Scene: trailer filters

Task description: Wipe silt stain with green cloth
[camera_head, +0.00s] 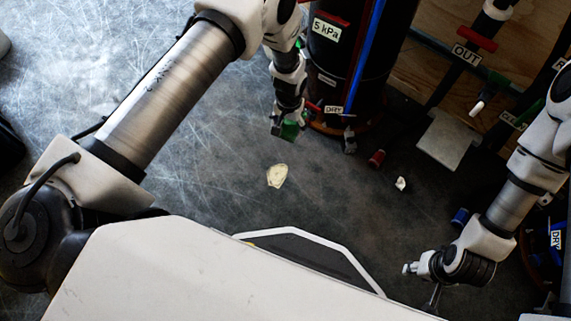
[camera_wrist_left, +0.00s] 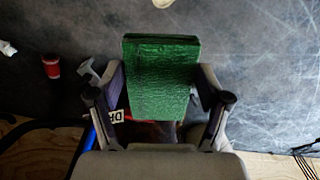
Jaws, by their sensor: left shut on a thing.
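The green cloth (camera_wrist_left: 160,80) is a folded block held between the fingers of my left gripper (camera_wrist_left: 158,100) in the left wrist view. In the head view my left gripper (camera_head: 286,122) hangs beside the black cylinder, with the green cloth (camera_head: 290,131) at its tip. The pale cream stain (camera_head: 277,176) lies on the grey floor just below the cloth in the picture, apart from it. Its edge also shows at the top of the left wrist view (camera_wrist_left: 163,3). My right gripper (camera_head: 425,268) is at the lower right, away from the stain; its finger opening is too small to tell.
A black cylinder (camera_head: 345,60) labelled 5 kPa and DRY stands right of my left gripper. A red cap (camera_head: 376,158) and a white scrap (camera_head: 400,184) lie on the floor. A pipe rack with an OUT label (camera_head: 466,54) is at the upper right. Floor left of the stain is clear.

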